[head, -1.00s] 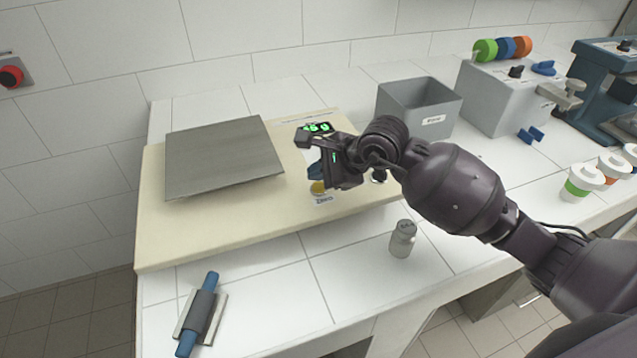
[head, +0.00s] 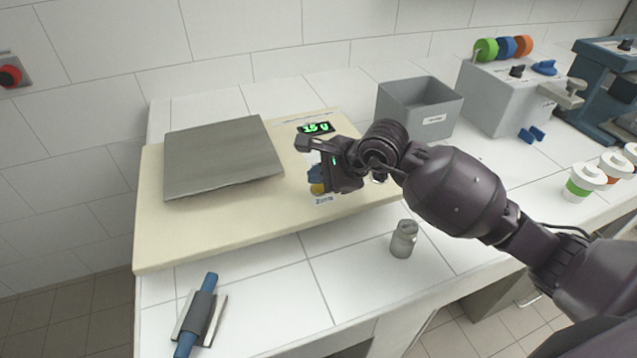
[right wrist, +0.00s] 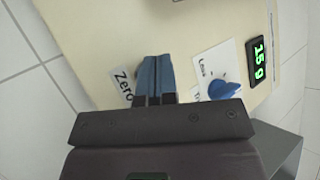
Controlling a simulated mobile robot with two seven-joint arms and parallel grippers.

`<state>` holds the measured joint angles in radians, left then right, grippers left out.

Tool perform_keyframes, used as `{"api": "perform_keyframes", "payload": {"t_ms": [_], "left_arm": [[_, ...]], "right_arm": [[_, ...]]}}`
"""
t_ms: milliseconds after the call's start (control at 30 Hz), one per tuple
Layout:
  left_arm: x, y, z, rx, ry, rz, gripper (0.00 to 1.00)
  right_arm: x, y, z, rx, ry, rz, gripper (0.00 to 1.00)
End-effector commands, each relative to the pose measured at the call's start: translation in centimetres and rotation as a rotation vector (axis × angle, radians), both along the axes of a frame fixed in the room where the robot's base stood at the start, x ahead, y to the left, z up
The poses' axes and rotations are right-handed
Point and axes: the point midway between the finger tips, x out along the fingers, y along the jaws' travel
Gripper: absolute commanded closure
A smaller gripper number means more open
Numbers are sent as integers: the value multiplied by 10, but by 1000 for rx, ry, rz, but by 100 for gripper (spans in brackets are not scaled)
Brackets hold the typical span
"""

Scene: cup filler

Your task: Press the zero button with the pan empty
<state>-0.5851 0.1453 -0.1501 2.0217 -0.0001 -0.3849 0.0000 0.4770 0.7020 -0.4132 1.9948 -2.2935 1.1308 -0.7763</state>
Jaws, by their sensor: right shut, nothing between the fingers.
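The scale has a bare grey metal pan (head: 222,160) with nothing on it and a cream base (head: 225,220). My right gripper (head: 316,178) is shut and empty, with blue fingertips at the yellow zero button (head: 318,189) above the "Zero" label (head: 324,199). In the right wrist view the shut fingers (right wrist: 155,70) hide the button, and the label (right wrist: 123,85) shows beside them. I cannot tell whether the tips touch it. My left gripper is not in view.
A blue knob (right wrist: 222,88) sits beside the fingers. A small grey weight (head: 404,238) stands in front of the scale. A blue-handled tool (head: 199,315) lies front left. A grey bin (head: 420,108), a grey machine (head: 500,97) and lidded cups (head: 583,182) stand right.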

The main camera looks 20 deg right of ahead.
Motion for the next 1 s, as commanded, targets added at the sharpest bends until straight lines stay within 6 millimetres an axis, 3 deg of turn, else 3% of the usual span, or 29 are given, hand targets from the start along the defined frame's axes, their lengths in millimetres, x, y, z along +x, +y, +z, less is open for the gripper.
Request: {"api": "perform_keyframes", "payload": {"t_ms": [667,1000], "left_arm": [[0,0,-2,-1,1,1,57],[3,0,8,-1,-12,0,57]], "right_arm": [[0,0,-6,-1,1,0,100],[0,0,7,-1,0,0,100]]}}
